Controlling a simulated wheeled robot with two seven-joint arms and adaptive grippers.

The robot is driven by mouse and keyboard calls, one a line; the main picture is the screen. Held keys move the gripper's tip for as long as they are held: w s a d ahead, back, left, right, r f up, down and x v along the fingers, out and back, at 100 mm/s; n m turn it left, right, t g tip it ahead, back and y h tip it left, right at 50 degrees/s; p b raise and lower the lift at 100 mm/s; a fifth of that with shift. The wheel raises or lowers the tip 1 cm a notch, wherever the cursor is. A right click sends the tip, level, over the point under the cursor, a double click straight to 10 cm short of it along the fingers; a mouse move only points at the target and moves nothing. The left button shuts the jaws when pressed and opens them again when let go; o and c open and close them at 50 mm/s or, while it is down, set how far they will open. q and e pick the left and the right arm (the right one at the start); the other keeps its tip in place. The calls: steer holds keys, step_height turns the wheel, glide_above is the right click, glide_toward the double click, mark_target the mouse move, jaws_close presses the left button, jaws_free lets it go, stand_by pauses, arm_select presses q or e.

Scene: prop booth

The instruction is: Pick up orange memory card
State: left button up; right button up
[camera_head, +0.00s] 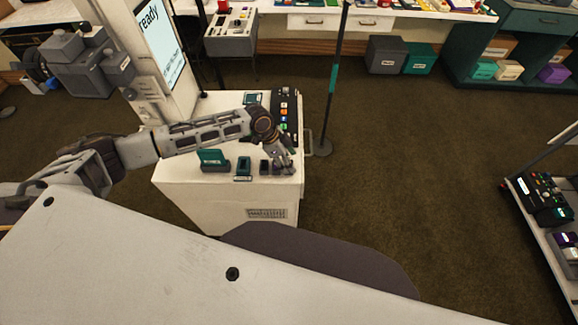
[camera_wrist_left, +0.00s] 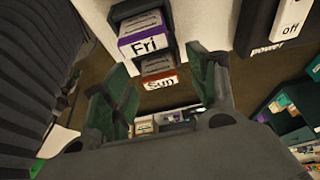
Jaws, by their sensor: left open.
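The orange memory card (camera_wrist_left: 160,81), labelled "Sun", shows in the left wrist view in a dark holder. Beside it, nearer the top of that view, is a purple card (camera_wrist_left: 146,42) labelled "Fri", also in a dark holder. My left gripper (camera_wrist_left: 165,84) is open, with its green-padded fingers apart. The orange card appears between the fingers in that view, with no visible contact. In the head view my left gripper (camera_head: 283,164) is over the front right corner of the white cabinet (camera_head: 200,195); I cannot make out the orange card there.
On the cabinet top stand a green box (camera_head: 213,160), a smaller green holder (camera_head: 244,165) and a long black panel (camera_head: 286,110) with coloured labels. A dark post (camera_head: 331,90) stands right of the cabinet. The brown floor (camera_head: 430,150) to the right is mostly clear.

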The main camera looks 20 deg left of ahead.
stand_by(0.3)
arm_select(q)
steer(key=c, duration=1.1)
steer(key=shift+o, duration=0.2)
steer(key=shift+r, duration=0.2)
step_height(320, 180, up, 10)
steer(key=shift+f, duration=0.15)
steer(key=shift+s+f, duration=0.1)
steer(key=shift+f, duration=0.05)
